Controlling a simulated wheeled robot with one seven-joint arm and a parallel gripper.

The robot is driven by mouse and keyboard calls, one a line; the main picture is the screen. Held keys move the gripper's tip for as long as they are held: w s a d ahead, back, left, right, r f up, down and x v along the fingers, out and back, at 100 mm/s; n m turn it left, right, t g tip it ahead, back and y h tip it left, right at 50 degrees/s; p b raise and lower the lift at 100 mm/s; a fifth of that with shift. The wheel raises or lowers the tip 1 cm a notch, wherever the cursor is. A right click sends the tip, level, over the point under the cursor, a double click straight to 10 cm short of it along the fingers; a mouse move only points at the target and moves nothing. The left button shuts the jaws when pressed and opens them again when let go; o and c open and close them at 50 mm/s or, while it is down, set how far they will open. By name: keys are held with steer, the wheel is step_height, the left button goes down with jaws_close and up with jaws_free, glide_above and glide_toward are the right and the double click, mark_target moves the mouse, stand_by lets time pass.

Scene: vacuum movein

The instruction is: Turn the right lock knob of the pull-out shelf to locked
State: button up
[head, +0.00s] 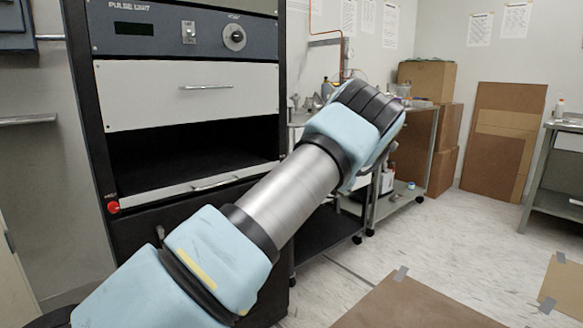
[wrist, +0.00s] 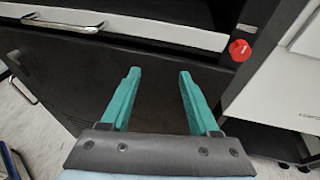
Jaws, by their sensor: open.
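The right lock knob (wrist: 239,50), red with a small white mark, sits at the right end of the pull-out shelf's front in the wrist view. In the head view my arm hides it. The shelf's pale front edge (head: 160,194) has a metal handle (head: 216,183), and the handle also shows at upper left in the wrist view (wrist: 62,24). The red left knob (head: 113,207) is at the shelf's other end. My gripper (wrist: 159,72) is open and empty, its teal fingers left of and below the right knob in the picture, not around it. The head view does not show the fingers.
The dark rack holds a pulse unit (head: 175,29) and a white drawer (head: 185,95) above the shelf. Right of the knob, a white panel (wrist: 288,95) stands close by. Carts (head: 400,200) with equipment stand right of the rack. Floor at the right is partly clear.

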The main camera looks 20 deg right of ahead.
steer(key=d+r+m+t+h, duration=0.2)
steer(key=d+m+t, duration=0.25)
steer(key=d, duration=0.65)
steer(key=x, duration=1)
steer(key=shift+s+a, duration=0.2)
steer(key=shift+a, duration=0.15)
steer(key=shift+c, duration=0.4)
jaws_close()
